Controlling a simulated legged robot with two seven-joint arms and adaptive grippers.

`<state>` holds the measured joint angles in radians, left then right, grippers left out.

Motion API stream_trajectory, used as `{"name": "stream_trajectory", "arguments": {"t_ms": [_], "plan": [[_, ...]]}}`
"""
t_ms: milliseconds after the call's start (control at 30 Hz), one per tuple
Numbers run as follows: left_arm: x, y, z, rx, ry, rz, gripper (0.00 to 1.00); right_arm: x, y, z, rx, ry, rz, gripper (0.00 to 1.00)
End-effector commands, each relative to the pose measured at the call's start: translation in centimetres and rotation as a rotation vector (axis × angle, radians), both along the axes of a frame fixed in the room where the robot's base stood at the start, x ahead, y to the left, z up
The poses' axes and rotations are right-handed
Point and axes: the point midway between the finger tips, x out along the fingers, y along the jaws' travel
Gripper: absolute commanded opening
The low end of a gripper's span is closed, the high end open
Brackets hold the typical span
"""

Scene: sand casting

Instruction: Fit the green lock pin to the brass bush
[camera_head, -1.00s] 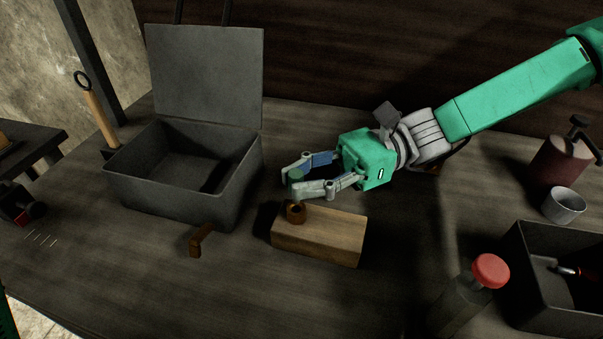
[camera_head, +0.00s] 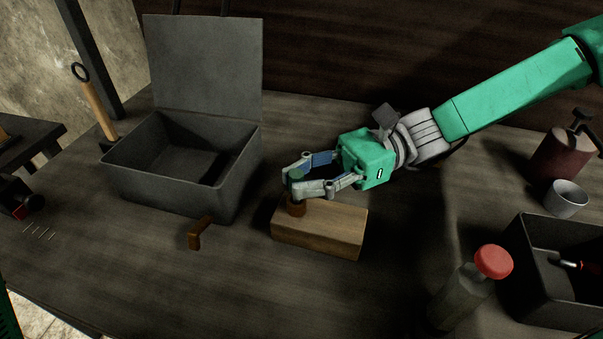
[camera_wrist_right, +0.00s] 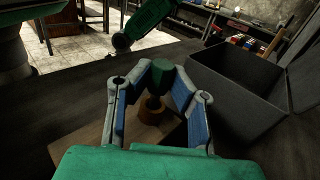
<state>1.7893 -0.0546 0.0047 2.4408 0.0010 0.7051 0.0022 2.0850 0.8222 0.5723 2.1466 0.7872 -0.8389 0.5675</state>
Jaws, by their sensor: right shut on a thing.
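The green lock pin (camera_head: 296,173) is held between the fingertips of my right gripper (camera_head: 301,181), which is shut on it. The pin also shows in the right wrist view (camera_wrist_right: 163,73). The brass bush (camera_head: 297,209) stands upright at the left end of a wooden block (camera_head: 325,232). My right gripper is just above the bush, and a finger hides the bush's top in the head view. In the right wrist view the bush (camera_wrist_right: 152,109) shows below the pin. I cannot tell whether the pin's lower end touches it. My left gripper's fingers are not seen.
An open grey box (camera_head: 175,190) stands left of the block, with a small brown bracket (camera_head: 198,233) in front. At right are a red-capped cylinder (camera_head: 468,292), a dark bin (camera_head: 545,300) and a metal cup (camera_head: 567,198). The table in front of the block is clear.

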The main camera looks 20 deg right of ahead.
Motion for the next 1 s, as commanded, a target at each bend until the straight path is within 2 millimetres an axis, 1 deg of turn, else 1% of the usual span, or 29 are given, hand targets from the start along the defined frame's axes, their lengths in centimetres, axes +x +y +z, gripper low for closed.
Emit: {"name": "stream_trajectory", "arguments": {"t_ms": [633, 667, 700, 733, 1000], "plan": [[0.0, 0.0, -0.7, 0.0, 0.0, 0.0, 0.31, 0.0, 0.0, -1.7, 0.0, 0.0, 0.0, 0.0], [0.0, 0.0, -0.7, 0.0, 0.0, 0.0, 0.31, 0.0, 0.0, -1.6, 0.0, 0.0, 0.0, 0.21], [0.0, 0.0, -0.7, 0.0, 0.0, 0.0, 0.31, 0.0, 0.0, -1.6, 0.0, 0.0, 0.0, 0.35], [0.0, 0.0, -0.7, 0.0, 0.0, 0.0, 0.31, 0.0, 0.0, -1.6, 0.0, 0.0, 0.0, 0.39], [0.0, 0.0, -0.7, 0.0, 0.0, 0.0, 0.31, 0.0, 0.0, -1.6, 0.0, 0.0, 0.0, 0.39]]}}
